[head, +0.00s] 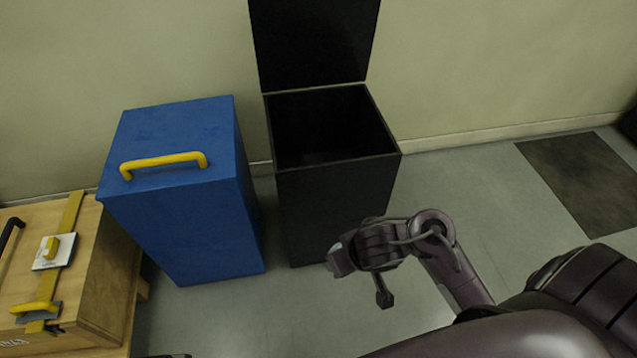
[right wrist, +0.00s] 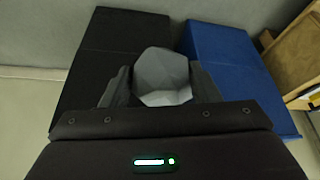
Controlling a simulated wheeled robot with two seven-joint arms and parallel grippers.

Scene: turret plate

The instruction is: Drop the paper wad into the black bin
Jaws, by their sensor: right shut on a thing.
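The black bin (head: 335,205) stands against the wall with its lid (head: 315,45) raised upright and its top open. The inside looks dark and empty as far as I can see. My right gripper (head: 337,260) is in front of the bin, below its rim and outside it. In the right wrist view the paper wad (right wrist: 162,77), grey and faceted, is between the fingers of the right gripper (right wrist: 160,88), which is shut on it. The black bin (right wrist: 105,60) shows behind the wad there.
A closed blue bin (head: 185,215) with a yellow handle (head: 163,162) stands just left of the black bin. A wooden crate (head: 100,275) with yellow straps is at the far left. A dark mat (head: 585,180) lies on the right floor; grey floor right of the black bin is clear.

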